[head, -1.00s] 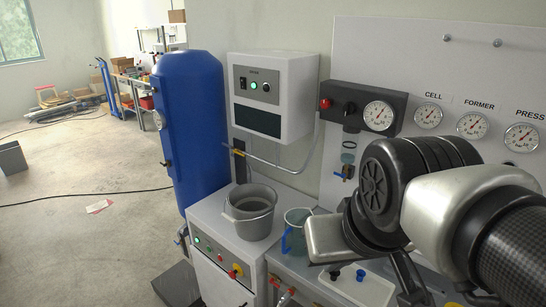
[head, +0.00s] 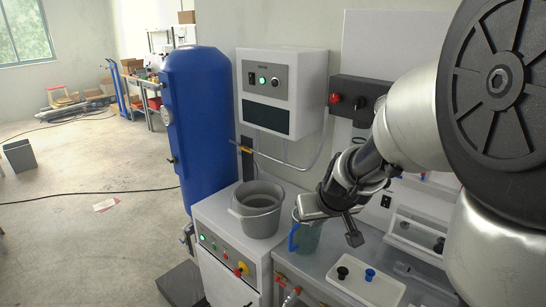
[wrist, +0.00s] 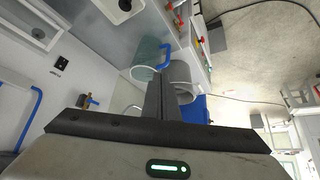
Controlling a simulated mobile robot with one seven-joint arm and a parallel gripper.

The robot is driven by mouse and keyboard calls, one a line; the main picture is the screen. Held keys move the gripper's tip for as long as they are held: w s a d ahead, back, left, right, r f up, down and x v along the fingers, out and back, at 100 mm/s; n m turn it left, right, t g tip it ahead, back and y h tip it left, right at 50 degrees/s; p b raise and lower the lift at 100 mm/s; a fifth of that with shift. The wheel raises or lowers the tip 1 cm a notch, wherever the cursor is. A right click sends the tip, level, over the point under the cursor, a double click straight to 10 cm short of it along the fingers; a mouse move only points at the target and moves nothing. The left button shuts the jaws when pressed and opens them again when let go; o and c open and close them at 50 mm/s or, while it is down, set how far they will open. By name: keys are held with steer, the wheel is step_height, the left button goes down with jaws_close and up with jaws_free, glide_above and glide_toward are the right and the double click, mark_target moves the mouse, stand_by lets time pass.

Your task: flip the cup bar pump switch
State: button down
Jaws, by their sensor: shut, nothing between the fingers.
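A small black switch on a light plate (head: 386,201) is low on the white back panel, just right of my gripper in the head view. It also shows in the wrist view (wrist: 61,64), at left and apart from the fingers. I cannot read a label on it, so I cannot tell whether it is the pump switch. My gripper (head: 354,240) hangs over the bench, close to the blue-handled jug. Its fingers (wrist: 160,85) are shut together with nothing between them. A white control box (head: 283,90) with a green lamp, a rocker and a knob hangs on the wall.
A clear jug with a blue handle (head: 308,236) and a grey bucket (head: 257,211) stand left of my gripper. A white tray (head: 367,285) with black and blue knobs lies on the bench front. A blue tank (head: 200,125) stands at left. My arm covers the right side.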

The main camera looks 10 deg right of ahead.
mark_target(384, 206)
steer(key=w+d+f+n+h+b, duration=0.25)
steer(key=w+d+f+h, duration=0.45)
steer(key=d+f, duration=0.6)
steer(key=w+d+f+n+t+h+b, duration=0.2)
steer(key=w+d+n+t+h+b, duration=0.1)
steer(key=d, duration=0.4)
steer(key=shift+w+d+f+n+t+h, duration=0.25)
steer(key=shift+w+n+t+h, duration=0.35)
steer(key=shift+w+n+h, duration=0.6)
steer(key=shift+w+d, duration=0.1)
steer(key=p+x, duration=0.1)
steer(key=x, duration=1.3)
